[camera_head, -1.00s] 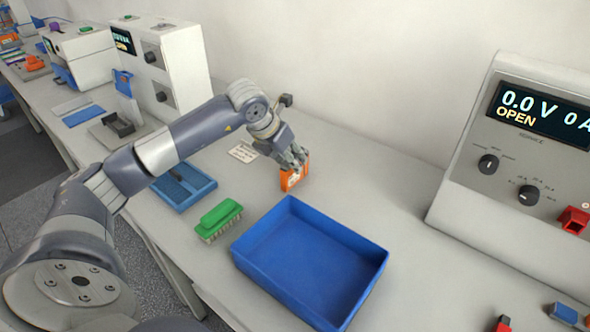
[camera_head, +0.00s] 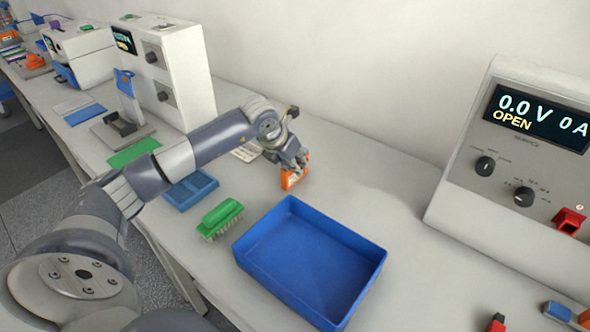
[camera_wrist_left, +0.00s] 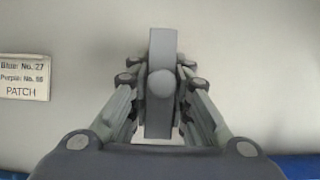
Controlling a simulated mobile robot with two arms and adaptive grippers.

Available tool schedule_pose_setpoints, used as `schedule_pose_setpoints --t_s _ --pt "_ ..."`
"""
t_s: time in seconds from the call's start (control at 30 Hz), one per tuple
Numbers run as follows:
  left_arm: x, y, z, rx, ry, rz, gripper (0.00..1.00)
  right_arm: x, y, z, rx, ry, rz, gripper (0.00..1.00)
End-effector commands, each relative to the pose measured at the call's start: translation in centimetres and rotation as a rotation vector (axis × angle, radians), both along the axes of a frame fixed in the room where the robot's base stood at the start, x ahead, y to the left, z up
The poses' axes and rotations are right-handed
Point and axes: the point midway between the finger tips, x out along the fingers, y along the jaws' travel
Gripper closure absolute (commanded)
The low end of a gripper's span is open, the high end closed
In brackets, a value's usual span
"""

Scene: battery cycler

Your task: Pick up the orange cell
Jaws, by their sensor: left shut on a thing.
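The orange cell (camera_head: 293,179) is at the back of the bench, behind the blue tray. My left gripper (camera_head: 297,166) is above it with its fingers on both sides, shut on its upper part. In the left wrist view, the gripper (camera_wrist_left: 160,95) has its fingers on either side of a narrow grey end face with a round knob, the cell's top (camera_wrist_left: 162,60). The fingers hide part of the cell. I cannot tell whether its lower edge touches the bench. My right gripper is not in view.
An empty blue tray (camera_head: 242,252) stands in front of the cell, with a green brush (camera_head: 221,216) left of it. A grey instrument (camera_head: 520,170) reading 0.0 V and OPEN stands at the right. A label card (camera_wrist_left: 24,78) lies left of the gripper.

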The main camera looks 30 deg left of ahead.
Motion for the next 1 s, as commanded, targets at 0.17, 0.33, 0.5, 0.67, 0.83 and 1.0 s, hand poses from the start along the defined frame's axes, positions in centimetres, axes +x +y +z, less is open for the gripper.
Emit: schedule_pose_setpoints --t_s 0.17,0.33,0.5,0.67,0.83,1.0 --pt "0.1 0.0 0.2 0.0 -0.003 0.0 1.0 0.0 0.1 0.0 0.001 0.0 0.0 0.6" --pt "0.1 0.1 1.4 0.0 -0.005 0.0 1.0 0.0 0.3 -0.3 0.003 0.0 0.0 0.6" --pt "0.2 0.0 4.3 -0.001 -0.01 0.0 1.0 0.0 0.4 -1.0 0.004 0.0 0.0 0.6" --pt "0.2 0.0 8.8 -0.001 -0.013 0.001 1.0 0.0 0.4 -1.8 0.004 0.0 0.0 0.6" --pt "0.1 0.0 13.2 -0.002 -0.01 0.0 1.0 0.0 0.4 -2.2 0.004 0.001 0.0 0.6" --pt "0.1 0.0 16.2 -0.001 -0.006 0.0 1.0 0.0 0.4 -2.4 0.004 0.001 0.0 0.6"
